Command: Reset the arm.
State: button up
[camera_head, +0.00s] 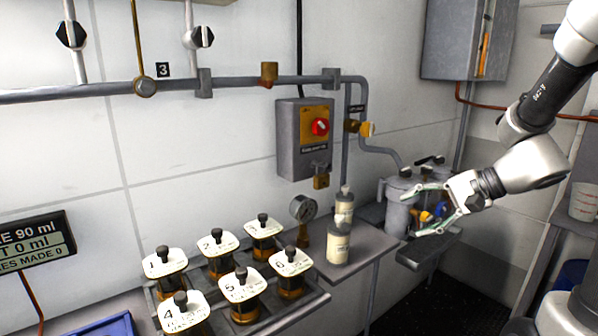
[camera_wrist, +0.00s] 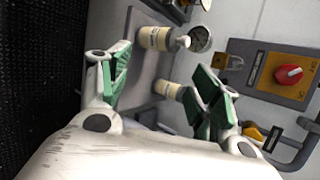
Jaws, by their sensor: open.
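My gripper (camera_head: 432,208) is at the right of the head view, in front of a grey canister (camera_head: 397,215). Its fingers are apart and nothing is between them. In the wrist view my gripper (camera_wrist: 160,92) shows its two green-padded fingers spread wide. Beyond them are two cream bottles, one near the top (camera_wrist: 155,38) and one between the fingers (camera_wrist: 167,89), both clear of the pads. In the head view the same bottles, front (camera_head: 338,245) and back (camera_head: 344,208), stand on a grey shelf to the left of my gripper.
A rack (camera_head: 317,301) of several numbered jars stands at the lower middle. A pressure gauge (camera_head: 303,208) is beside the bottles. A grey box with a red knob (camera_head: 320,127) and pipes (camera_head: 240,82) run along the wall. A grey cabinet (camera_head: 452,40) hangs at upper right.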

jog(key=s+d+f+n+g+h, duration=0.1)
jog(key=s+d+n+g+h, duration=0.25)
jog(key=s, duration=0.65)
jog(key=s+d+r+n+t+h, duration=0.2)
jog(key=s+d+r+n+h, duration=0.4)
jog(key=s, duration=0.1)
jog(key=shift+a+r+t, duration=0.35)
jog(key=shift+a+r, duration=0.05)
jog(key=shift+a, duration=0.05)
jog(key=shift+c, duration=0.2)
